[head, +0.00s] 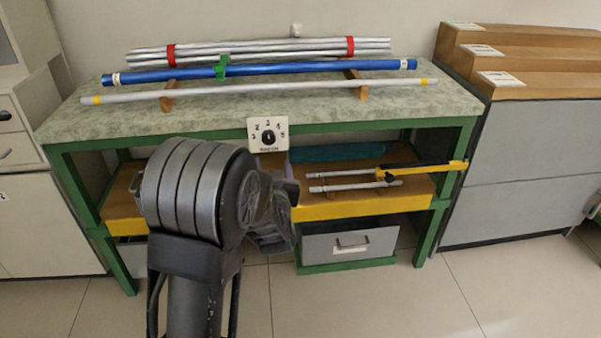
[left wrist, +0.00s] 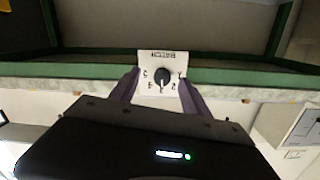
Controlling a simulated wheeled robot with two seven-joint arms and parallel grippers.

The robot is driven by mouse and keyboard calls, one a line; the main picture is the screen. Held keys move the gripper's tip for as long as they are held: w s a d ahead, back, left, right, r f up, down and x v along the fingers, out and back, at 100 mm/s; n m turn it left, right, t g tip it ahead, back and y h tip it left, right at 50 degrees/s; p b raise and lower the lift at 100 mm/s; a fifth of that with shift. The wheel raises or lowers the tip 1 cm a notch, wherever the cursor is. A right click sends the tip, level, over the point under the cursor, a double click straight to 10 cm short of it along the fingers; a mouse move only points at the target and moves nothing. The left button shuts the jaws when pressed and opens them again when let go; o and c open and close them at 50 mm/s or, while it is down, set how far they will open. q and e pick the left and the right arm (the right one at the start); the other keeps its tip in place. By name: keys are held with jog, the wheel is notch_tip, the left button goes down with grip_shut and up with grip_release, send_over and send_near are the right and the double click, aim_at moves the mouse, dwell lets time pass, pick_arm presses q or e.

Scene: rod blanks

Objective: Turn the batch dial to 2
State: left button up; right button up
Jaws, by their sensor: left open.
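The batch dial is a black round knob (head: 268,137) on a white numbered plate (head: 281,127) fixed to the bench's green front edge. In the left wrist view the knob (left wrist: 162,75) appears upside down, and its white mark seems to point toward the 3. My left gripper (head: 272,163) is just below and in front of the plate in the head view. In the left wrist view its two purple fingers (left wrist: 160,80) are open, one on each side of the dial, with nothing between them that they visibly grip. My right gripper is not in view.
Silver rods with red bands (head: 260,50), a blue rod (head: 300,68) with a green clamp and a long silver rod (head: 330,87) lie on the bench top. Below, a shelf holds short rods (head: 340,188) and a yellow tool (head: 430,168). A grey drawer (head: 350,243) sits underneath.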

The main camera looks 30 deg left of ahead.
aim_at(269, 141)
pick_arm(q)
jog(key=shift+a+r+y, duration=0.25)
jog(key=shift+r+y, duration=0.25)
jog(key=shift+r, duration=0.45)
jog(key=b+x, duration=0.2)
jog(key=x, duration=0.5)
jog(key=shift+w+a, duration=0.2)
jog(key=shift+w, duration=0.15)
jog(key=shift+c, duration=0.3)
grip_shut()
